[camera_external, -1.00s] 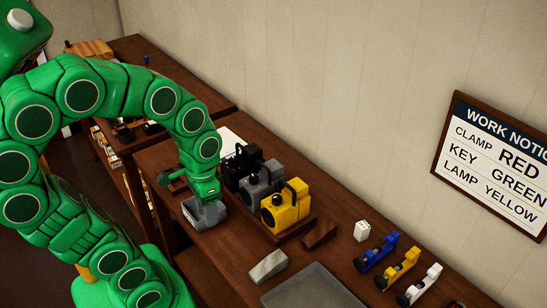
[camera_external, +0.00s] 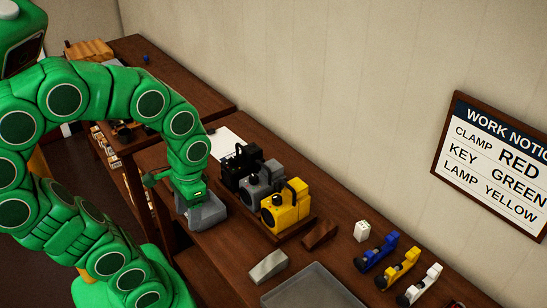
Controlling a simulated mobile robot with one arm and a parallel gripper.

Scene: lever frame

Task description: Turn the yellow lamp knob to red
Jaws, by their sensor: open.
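The yellow lamp (camera_external: 286,207) stands on a dark wooden base on the bench, at the near right end of a row with a grey lamp (camera_external: 262,182) and a black lamp (camera_external: 241,164). Its dark round front, with the knob not clearly made out, faces left toward my arm. My gripper (camera_external: 190,203) is open, pointing down over a grey box (camera_external: 207,213) left of the lamps. It is apart from the yellow lamp. The fingertips are small and partly hidden against the box.
A grey tray (camera_external: 310,288), a light grey block (camera_external: 268,266), a brown block (camera_external: 319,235) and a white cube (camera_external: 361,231) lie to the right. Blue, yellow and white clamp-like pieces (camera_external: 398,268) stand farther right. A wall notice (camera_external: 497,165) reads clamp red, key green, lamp yellow.

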